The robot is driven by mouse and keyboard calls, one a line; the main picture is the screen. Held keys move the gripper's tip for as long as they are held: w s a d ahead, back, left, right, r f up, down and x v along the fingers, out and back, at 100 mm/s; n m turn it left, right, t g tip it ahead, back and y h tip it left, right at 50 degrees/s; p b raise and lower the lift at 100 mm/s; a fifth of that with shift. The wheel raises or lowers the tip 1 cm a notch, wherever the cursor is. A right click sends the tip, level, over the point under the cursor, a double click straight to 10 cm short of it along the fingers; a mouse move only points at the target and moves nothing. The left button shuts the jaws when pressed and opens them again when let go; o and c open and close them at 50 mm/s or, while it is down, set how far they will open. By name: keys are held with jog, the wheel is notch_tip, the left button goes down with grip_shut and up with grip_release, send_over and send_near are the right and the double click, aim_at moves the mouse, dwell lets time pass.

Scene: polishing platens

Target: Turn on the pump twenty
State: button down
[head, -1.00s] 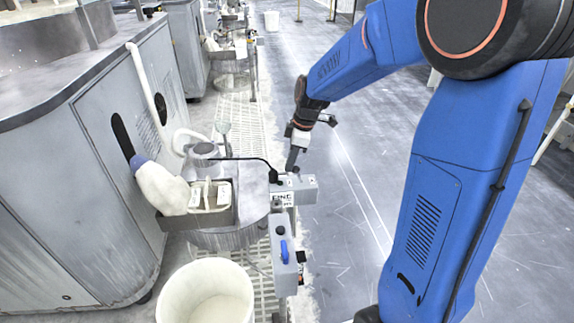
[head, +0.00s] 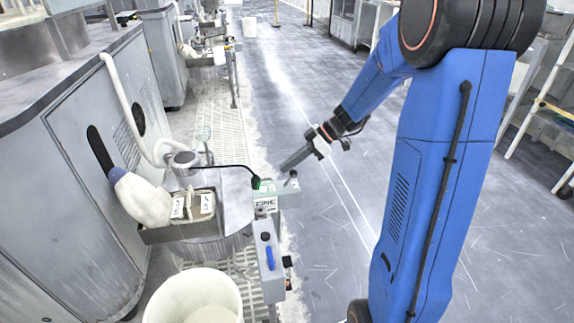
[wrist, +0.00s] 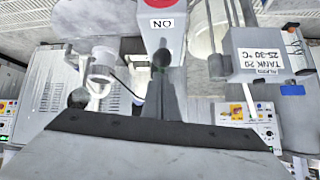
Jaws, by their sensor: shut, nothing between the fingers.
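A small grey control box (head: 280,199) stands at the tank's right edge in the head view. A green lamp (head: 256,183) glows on its left end, and a dark knob or lever (head: 292,177) stands on its top. My gripper (head: 284,168) is shut and empty, its tip close to the knob; I cannot tell whether they touch. In the wrist view a box with an upside-down "ON" label (wrist: 162,23) and a red patch lies just beyond my fingers (wrist: 164,85). A box labelled "TANK 20 25-30 °C" (wrist: 262,62) is to the right.
A lower grey box with a blue handle (head: 269,257) stands in front of the control box. A white bucket (head: 195,300) is at the bottom. A large grey machine (head: 60,170) fills the left. The floor (head: 330,215) to the right is clear.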

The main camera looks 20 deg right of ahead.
jog(key=shift+r, duration=0.15)
jog(key=shift+r, duration=0.65)
jog(key=d+r, duration=0.5)
jog(key=r, duration=0.2)
jog(key=shift+s+d+r, duration=0.25)
jog(key=shift+s+d, duration=0.05)
jog(key=shift+d, duration=0.05)
dwell(0.4)
dwell(0.4)
